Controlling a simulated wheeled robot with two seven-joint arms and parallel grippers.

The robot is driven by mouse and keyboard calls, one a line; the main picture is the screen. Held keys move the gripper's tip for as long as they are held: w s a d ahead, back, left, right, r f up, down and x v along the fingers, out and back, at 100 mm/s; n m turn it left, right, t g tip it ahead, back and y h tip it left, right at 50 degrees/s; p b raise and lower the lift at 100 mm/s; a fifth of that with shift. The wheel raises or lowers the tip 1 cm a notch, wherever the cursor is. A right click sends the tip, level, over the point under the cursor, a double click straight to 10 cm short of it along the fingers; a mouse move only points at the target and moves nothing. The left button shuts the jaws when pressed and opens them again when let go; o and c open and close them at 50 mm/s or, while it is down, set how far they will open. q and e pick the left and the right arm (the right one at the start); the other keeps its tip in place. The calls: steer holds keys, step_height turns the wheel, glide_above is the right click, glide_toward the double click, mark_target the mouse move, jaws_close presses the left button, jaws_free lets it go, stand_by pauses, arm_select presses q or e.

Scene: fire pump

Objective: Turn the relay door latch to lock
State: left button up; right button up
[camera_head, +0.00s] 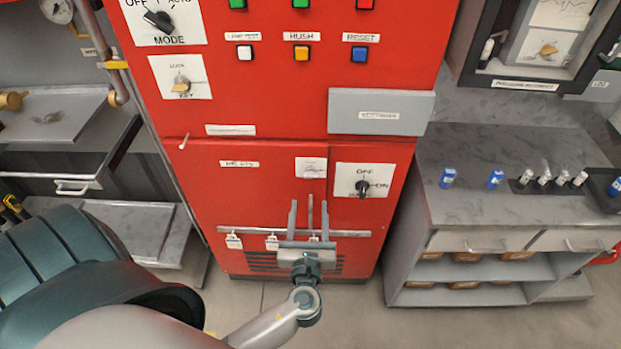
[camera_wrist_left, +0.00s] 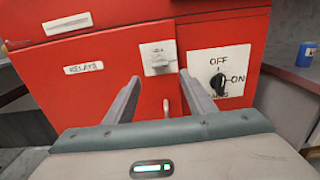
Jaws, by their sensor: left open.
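The lower red relay door carries a RELAYS label (camera_head: 239,164), which also shows in the wrist view (camera_wrist_left: 84,67). To its right is a small white plate (camera_head: 311,167) with fine print, probably the latch plate; in the wrist view the plate (camera_wrist_left: 158,57) shows a small pale piece at its lower part. Its turn position is too small to tell. My left gripper (camera_head: 309,205) is open and empty, pointing up at the door just below the plate. In the wrist view its fingers (camera_wrist_left: 160,76) stand either side of a short pale vertical handle. My right gripper is not in view.
A black OFF/ON knob (camera_head: 363,187) sits right of the plate. A horizontal rail (camera_head: 260,232) with hanging tags crosses the door low down. A grey workbench (camera_head: 470,205) stands to the right. A small peg (camera_head: 183,142) sticks out at upper left.

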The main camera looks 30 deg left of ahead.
mark_target(310, 177)
arm_select(q)
steer(key=p+x, duration=0.2)
steer(key=x, duration=0.8)
steer(key=shift+s, duration=0.1)
steer(key=c, duration=1)
